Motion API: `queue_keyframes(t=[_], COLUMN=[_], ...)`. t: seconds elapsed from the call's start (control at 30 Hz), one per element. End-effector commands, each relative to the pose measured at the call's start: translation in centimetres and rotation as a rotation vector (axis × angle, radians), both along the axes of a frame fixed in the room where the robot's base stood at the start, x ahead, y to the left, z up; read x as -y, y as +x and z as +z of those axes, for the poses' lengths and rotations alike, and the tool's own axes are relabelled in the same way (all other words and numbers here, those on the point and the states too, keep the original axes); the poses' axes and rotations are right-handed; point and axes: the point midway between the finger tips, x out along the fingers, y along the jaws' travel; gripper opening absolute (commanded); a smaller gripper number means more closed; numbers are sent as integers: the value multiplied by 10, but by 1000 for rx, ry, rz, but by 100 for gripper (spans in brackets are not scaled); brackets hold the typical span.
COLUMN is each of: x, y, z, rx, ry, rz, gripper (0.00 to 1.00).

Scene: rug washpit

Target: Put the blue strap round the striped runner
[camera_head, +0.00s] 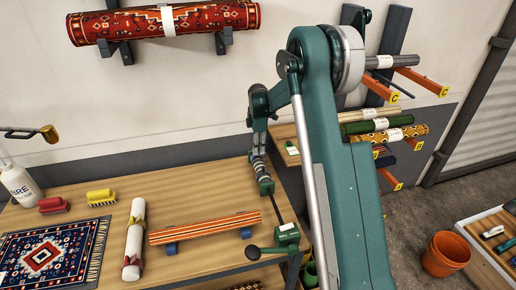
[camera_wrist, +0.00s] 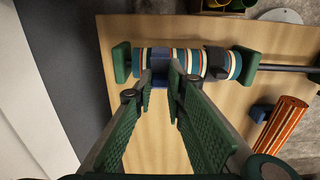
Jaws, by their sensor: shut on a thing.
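A roll with teal, cream and red stripes (camera_wrist: 190,62) lies between two green end blocks in the wrist view; it also shows small in the head view (camera_head: 262,170). My gripper (camera_wrist: 167,72) is at this roll, its fingertips close together on the blue strap (camera_wrist: 161,76). The strap lies against the roll near its left end; whether it passes fully round is hidden by the fingers. A black band (camera_wrist: 215,63) crosses the roll further right. In the head view my gripper (camera_head: 260,143) reaches down to the roll at the table's right end.
An orange-striped roll (camera_head: 205,228) rests on blue supports on the table. A white wrapped roll (camera_head: 134,240), a patterned rug (camera_head: 50,252), brushes (camera_head: 101,197) and a bottle (camera_head: 18,182) stand left. A lever clamp (camera_head: 287,237) is at the table edge. Rolls fill the right rack.

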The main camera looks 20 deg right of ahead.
Motion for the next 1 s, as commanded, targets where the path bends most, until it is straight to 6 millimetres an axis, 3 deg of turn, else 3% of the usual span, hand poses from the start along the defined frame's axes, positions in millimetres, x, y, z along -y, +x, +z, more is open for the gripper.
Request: queue_keyframes(t=[0.5, 1.0], x=[0, 0], y=[0, 0], z=[-26, -30], rx=[0, 0], ry=[0, 0], rz=[0, 0], gripper=[6, 6])
